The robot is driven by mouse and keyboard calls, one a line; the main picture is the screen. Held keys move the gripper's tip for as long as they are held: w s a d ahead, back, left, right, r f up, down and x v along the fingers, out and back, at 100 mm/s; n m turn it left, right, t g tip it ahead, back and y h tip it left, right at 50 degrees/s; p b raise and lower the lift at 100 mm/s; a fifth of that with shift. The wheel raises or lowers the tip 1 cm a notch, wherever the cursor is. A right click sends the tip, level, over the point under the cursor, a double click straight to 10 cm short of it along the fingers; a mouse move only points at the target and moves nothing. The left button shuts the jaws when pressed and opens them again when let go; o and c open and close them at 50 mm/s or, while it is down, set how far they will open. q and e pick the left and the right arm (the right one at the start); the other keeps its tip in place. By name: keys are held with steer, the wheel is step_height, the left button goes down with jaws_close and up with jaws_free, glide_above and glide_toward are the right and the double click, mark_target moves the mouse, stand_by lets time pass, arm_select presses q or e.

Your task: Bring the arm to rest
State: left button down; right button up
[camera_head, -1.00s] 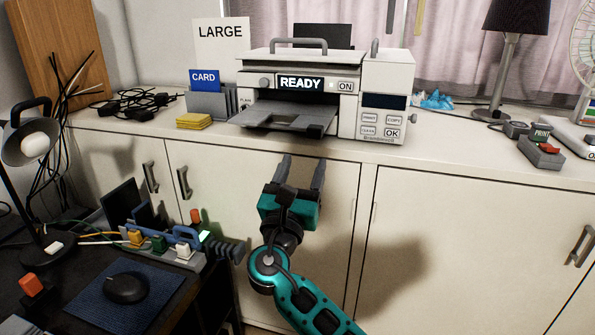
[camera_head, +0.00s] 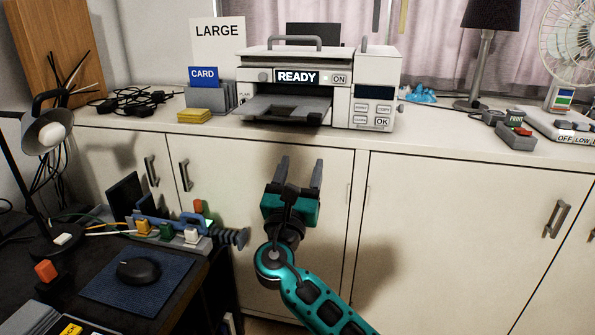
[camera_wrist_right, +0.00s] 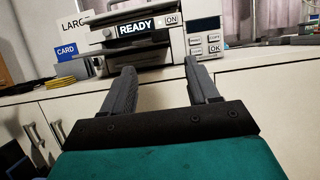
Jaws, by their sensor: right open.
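My right gripper (camera_head: 299,174) is teal and black with two grey fingers. It is open and empty, pointing away from me in front of the pale cabinet doors and below the printer in the head view. In the right wrist view its fingers (camera_wrist_right: 158,88) stand apart with nothing between them. The white printer (camera_head: 318,84) stands on the cabinet top, its display reading READY and its grey tray sticking out; it also shows in the right wrist view (camera_wrist_right: 150,48). The fingers look clear of the printer. My left gripper is not in view.
A dark desk (camera_head: 180,298) at lower left holds a mouse (camera_head: 138,271), a lamp (camera_head: 47,132) and a rack of coloured pieces (camera_head: 165,232). The cabinet top (camera_head: 440,133) carries yellow cards (camera_head: 194,116), cables and a fan (camera_head: 570,45). Space before the right cabinet door (camera_head: 455,230) is free.

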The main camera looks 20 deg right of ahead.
stand_by(0.5)
steer(key=s+f+m+g+y+p, duration=0.25)
steer(key=s+f+m+y, duration=0.2)
steer(key=f, duration=0.55)
steer(key=s+f+m+g+y+p, duration=0.25)
steer(key=s+f+m+y, duration=0.2)
steer(key=f, duration=0.55)
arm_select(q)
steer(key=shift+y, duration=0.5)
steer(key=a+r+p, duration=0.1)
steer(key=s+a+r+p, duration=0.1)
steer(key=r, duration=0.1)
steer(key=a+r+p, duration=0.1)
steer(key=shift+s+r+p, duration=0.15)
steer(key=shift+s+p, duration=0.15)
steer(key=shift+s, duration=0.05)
arm_select(e)
steer(key=s+a+f+m+g+y, duration=0.1)
steer(key=s+f+m+y, duration=0.1)
steer(key=s+m, duration=0.7)
steer(key=s+a+f+m+g+y, duration=0.1)
steer(key=s+f+m+g+y, duration=0.1)
steer(key=s+m, duration=0.6)
steer(key=shift+s+a+f+m+y, duration=0.35)
steer(key=shift+s+y, duration=0.25)
steer(key=shift+s, duration=0.25)
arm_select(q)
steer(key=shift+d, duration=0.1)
arm_select(e)
steer(key=shift+d, duration=0.1)
